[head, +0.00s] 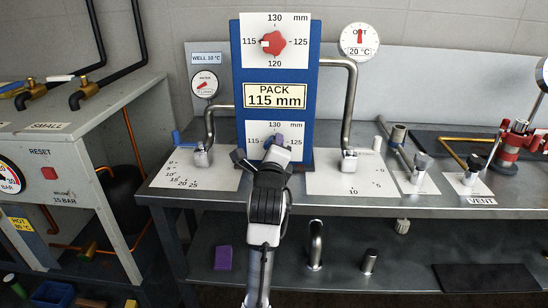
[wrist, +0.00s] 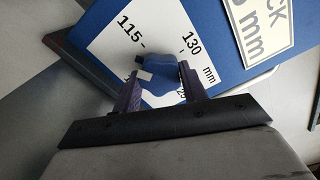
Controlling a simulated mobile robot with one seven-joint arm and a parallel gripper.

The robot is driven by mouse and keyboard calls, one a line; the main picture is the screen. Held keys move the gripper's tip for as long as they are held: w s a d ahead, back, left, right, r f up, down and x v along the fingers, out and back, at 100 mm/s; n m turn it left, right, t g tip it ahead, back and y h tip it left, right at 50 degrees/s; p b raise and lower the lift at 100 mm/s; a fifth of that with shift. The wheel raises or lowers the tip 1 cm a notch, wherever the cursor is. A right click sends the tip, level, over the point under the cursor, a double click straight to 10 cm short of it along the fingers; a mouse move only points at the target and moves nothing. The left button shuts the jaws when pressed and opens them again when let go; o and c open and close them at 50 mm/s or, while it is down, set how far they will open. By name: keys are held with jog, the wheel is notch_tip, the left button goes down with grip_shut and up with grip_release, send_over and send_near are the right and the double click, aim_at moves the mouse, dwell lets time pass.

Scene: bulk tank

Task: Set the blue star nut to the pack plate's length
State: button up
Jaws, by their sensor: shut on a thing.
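The blue star nut (wrist: 165,88) is between the two fingers of my gripper (wrist: 161,86) in the wrist view, and the gripper is shut on it. White marks show at the nut's left edge, but I cannot tell clearly which number its pointer faces. Its white scale plate (wrist: 105,42) shows 115 and 130; the lower part is partly covered. In the head view my gripper (head: 272,148) hides most of the nut and scale. The yellow pack plate (head: 275,95) reads 115 mm.
A red star nut (head: 273,43) sits above on the blue panel (head: 310,75), its white pointer toward 115. Bent pipes with valves stand either side of the panel on the grey bench (head: 330,209). A grey cabinet (head: 70,150) with a RESET button is at left.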

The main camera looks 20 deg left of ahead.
jog(key=m+b, duration=0.3)
jog(key=m, duration=0.2)
jog(key=shift+f+m+b, duration=0.1)
jog(key=shift+m+b, duration=0.25)
jog(key=shift+m, duration=0.05)
dwell(0.4)
jog(key=o, duration=1)
jog(key=shift+c, duration=0.2)
jog(key=shift+s, duration=0.1)
jog(key=b+v, duration=0.2)
jog(key=v, duration=1.1)
jog(key=shift+s, duration=0.3)
jog(key=shift+d, duration=0.1)
